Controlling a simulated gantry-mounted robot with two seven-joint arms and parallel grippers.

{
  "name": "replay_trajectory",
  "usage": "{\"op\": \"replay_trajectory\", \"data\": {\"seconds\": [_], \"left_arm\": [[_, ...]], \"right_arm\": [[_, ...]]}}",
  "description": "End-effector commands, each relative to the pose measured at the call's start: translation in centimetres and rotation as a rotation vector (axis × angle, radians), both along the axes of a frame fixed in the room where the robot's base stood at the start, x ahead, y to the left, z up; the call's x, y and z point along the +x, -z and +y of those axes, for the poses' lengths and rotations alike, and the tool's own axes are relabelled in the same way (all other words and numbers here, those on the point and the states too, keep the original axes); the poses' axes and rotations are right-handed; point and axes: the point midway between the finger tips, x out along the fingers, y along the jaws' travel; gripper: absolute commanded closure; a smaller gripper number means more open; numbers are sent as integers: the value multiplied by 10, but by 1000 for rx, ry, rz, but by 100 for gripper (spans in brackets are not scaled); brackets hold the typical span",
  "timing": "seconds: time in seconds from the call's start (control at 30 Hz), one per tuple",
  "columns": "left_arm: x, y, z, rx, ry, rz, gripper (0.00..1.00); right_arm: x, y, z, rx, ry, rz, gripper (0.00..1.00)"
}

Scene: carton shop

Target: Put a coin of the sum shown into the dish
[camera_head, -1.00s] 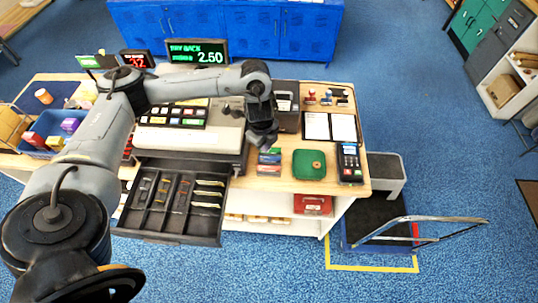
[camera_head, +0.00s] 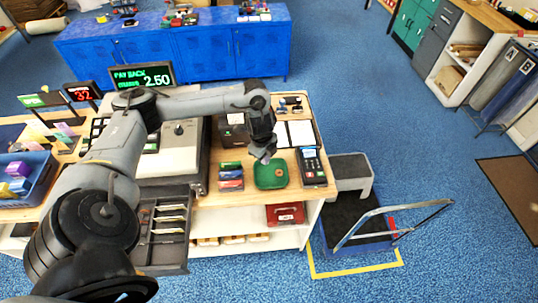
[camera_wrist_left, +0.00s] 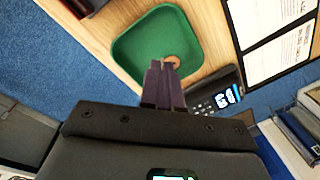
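The green dish (camera_head: 270,182) lies on the counter; it also shows in the left wrist view (camera_wrist_left: 130,50). My left gripper (camera_head: 264,157) points down over the dish. In the left wrist view its fingers (camera_wrist_left: 163,68) are close together, with a small copper-coloured coin (camera_wrist_left: 172,61) at their tips, over the dish. The coin appears pinched; its gap from the dish floor is hard to judge. The pay-back display (camera_head: 143,76) reads 2.50. The open cash drawer (camera_head: 172,262) is partly hidden by my left arm. My right gripper is out of view.
Colored packs (camera_head: 231,177) lie just left of the dish. A card terminal (camera_head: 312,167) stands to its right, and white sheets (camera_head: 295,133) lie behind. The cash register (camera_head: 180,150) is further left. A cart (camera_head: 355,225) stands right of the counter.

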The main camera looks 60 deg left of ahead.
Motion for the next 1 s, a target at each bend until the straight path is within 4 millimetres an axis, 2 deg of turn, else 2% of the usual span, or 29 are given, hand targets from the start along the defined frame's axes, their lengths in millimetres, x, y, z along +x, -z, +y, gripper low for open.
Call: {"op": "replay_trajectory", "data": {"seconds": [0.5,0.67,0.97,1.0], "left_arm": [[0,50,0,-1,0,-1,100],[0,57,0,-1,0,-1,100],[0,56,0,-1,0,-1,100],[0,56,0,-1,0,-1,92]], "right_arm": [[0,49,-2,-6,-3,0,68],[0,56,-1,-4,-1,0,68],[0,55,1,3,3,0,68],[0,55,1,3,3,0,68]]}}
